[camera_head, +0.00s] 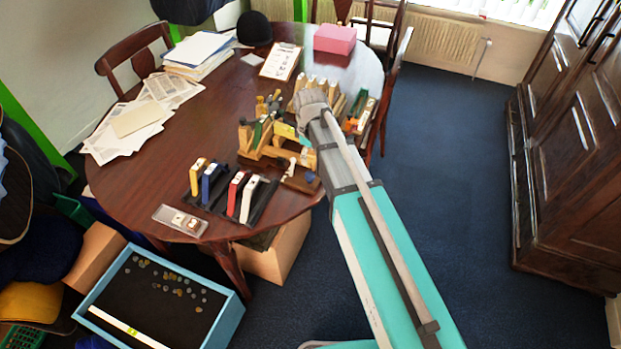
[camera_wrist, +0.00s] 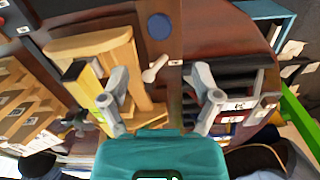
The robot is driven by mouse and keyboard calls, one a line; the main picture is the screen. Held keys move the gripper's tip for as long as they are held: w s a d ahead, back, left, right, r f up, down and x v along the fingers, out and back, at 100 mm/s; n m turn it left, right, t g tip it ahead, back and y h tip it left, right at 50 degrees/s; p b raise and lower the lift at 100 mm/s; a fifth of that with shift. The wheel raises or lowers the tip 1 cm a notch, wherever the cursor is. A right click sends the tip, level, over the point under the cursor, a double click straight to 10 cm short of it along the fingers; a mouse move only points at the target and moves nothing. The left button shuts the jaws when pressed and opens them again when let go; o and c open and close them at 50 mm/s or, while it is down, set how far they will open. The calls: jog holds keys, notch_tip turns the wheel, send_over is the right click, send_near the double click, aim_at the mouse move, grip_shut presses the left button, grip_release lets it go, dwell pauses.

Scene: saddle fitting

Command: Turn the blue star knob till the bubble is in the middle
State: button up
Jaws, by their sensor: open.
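A round blue knob (camera_wrist: 160,26) shows at the top middle of the wrist view, beyond my fingertips and apart from them. A small blue spot at the right end of the wooden fixture in the head view (camera_head: 309,177) looks like the same knob. My gripper (camera_wrist: 158,88) is open and empty, with its two grey fingers spread. The wooden fixture (camera_wrist: 95,47) lies left of and beyond the fingers. A yellow-green bar (camera_wrist: 90,88), possibly the level, is partly hidden by the left finger. I cannot make out a bubble.
A white lever (camera_wrist: 155,68) stands just past the gap between the fingers. A black rack (camera_head: 222,204) of coloured blocks is in front of the fixture. A clear case (camera_head: 180,221) lies near the table edge. Papers (camera_head: 135,120) cover the table's left side.

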aim_at(310, 175)
jog(key=shift+f+b, duration=4.55)
jog(key=shift+f, duration=0.3)
grip_shut()
jog(key=shift+n, duration=0.3)
jog(key=shift+s+n, duration=0.1)
jog(key=shift+n, duration=2)
